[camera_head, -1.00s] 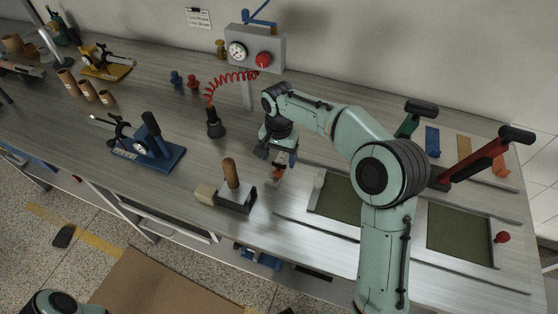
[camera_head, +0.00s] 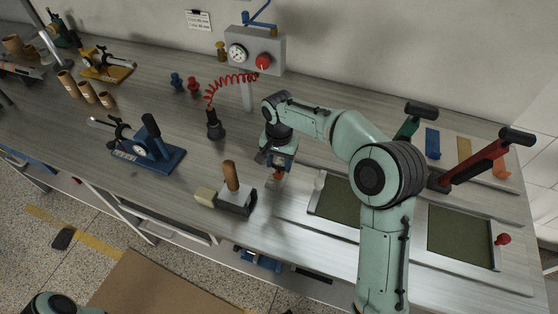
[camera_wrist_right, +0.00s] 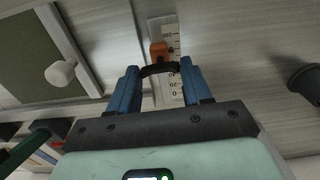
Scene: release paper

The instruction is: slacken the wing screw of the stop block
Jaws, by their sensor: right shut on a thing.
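The orange stop block (camera_wrist_right: 159,48) sits on a white scale with black numbers (camera_wrist_right: 171,88) in the right wrist view. It also shows as a small orange patch (camera_head: 278,177) in the head view. A dark curved wing screw (camera_wrist_right: 160,69) lies on the near side of the block. The blue fingers of my right gripper (camera_wrist_right: 159,74) stand on either side of the wing screw and are shut on it. In the head view my right gripper (camera_head: 279,168) is low over the bench and hides most of the block. My left gripper is out of view.
A wooden-handled block tool (camera_head: 235,200) stands left of my right gripper. Behind it are a black tool on a red coiled hose (camera_head: 214,126) and a gauge box (camera_head: 255,52). A green-panelled tray (camera_head: 338,200) lies to the right. A blue stapler-like device (camera_head: 150,157) stands left.

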